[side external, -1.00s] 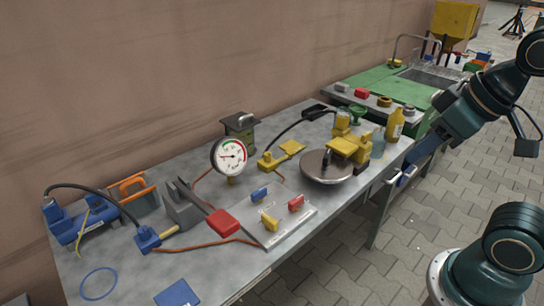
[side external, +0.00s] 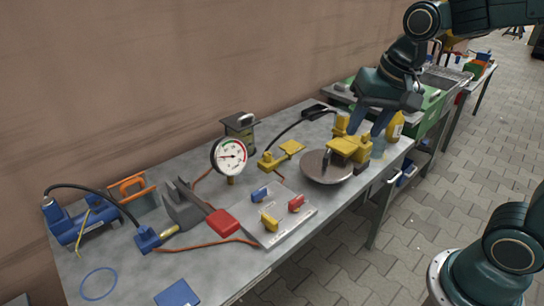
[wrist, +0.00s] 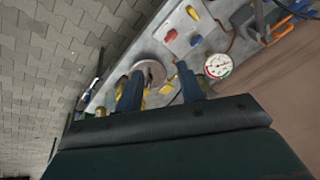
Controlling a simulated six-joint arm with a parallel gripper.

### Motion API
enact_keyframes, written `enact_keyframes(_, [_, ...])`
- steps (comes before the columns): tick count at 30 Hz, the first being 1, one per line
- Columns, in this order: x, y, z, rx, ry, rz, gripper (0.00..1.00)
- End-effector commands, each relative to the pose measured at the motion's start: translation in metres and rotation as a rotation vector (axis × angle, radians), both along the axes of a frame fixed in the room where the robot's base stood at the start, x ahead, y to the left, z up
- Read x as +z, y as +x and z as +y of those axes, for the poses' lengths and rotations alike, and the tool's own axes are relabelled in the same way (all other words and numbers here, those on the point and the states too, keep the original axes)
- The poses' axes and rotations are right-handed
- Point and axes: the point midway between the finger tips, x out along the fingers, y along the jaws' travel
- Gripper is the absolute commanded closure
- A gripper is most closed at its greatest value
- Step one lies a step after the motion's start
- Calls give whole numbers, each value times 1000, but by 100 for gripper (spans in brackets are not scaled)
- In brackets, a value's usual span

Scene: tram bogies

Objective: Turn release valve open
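A pale plate (side external: 280,222) on the bench carries three small valve-like levers: blue (side external: 260,194), red (side external: 296,203) and yellow (side external: 269,221). I cannot tell which one is the release valve. A pressure gauge (side external: 229,156) with a white dial stands behind the plate; it also shows in the wrist view (wrist: 218,66). My gripper (side external: 366,130) is over the bench's far right end, near a yellow device and a round grey disc (side external: 326,168), well away from the plate. In the wrist view its two blue fingers (wrist: 159,73) are apart with nothing held between them.
A pump with a red-ended lever (side external: 222,222) stands left of the plate. Blue tool (side external: 80,224), orange-handled box (side external: 135,193), hoses and a yellow fitting (side external: 280,156) lie about. A wall runs behind.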

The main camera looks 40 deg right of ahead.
Motion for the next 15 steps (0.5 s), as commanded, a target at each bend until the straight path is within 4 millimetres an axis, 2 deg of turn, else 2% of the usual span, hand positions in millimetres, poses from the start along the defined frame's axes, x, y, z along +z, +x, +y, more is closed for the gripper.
enact_keyframes(8, [-28,53,-1,-257,67,89,62])
enact_keyframes(15, [-62,95,-2,-483,109,157,62])
